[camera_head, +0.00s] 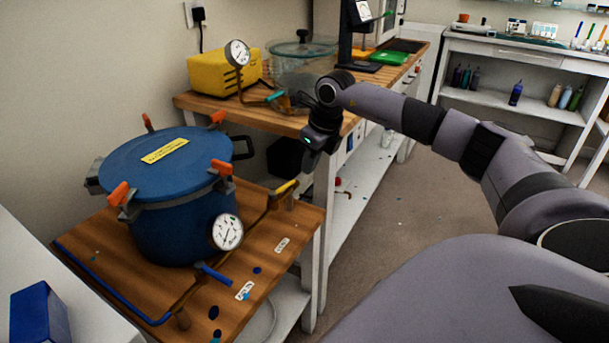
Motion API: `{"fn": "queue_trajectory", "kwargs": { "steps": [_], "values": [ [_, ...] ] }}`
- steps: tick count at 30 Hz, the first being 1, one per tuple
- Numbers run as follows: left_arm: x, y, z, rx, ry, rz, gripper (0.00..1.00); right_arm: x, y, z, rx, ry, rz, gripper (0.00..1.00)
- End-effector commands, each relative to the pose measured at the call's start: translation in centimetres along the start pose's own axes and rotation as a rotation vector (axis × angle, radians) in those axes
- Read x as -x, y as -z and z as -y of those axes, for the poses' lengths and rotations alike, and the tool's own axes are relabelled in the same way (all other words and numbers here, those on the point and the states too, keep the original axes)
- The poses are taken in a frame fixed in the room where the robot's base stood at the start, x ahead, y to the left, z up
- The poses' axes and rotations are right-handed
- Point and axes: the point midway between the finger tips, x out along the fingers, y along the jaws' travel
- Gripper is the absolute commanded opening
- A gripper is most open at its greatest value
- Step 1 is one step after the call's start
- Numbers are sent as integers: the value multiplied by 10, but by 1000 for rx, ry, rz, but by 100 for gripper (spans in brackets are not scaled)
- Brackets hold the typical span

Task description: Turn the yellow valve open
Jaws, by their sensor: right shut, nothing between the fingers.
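The yellow valve (284,188) has a short yellow lever on brass piping near the right edge of the wooden table, right of the blue pressure pot (170,212). The lever lies slanted, its right end higher in the picture. My right gripper (305,178) points down just right of the lever's right end. Its fingers are shut with nothing between them. I cannot tell whether they touch the lever. My left gripper is out of view.
A blue-handled valve (214,274) and a dial gauge (227,232) sit in front of the pot. The pot's lid carries orange-tipped clamps (222,167). A workbench behind holds a yellow pump (215,74) and a clear chamber (300,66). Open floor (400,205) lies right of the table.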

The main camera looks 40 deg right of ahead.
Motion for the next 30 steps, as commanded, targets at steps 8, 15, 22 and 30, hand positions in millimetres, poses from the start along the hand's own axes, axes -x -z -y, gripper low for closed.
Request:
{"fn": "queue_trajectory", "kwargs": {
  "steps": [8,15,22,30],
  "values": [
    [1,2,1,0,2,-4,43,35,0,-1,0,0,2,0],
    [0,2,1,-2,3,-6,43,11,-6,-30,77,-80,69,0],
    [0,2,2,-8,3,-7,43,-30,-13,-84,186,-241,259,0],
    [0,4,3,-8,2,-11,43,-55,-8,-123,206,-360,513,0]
  ]
}}
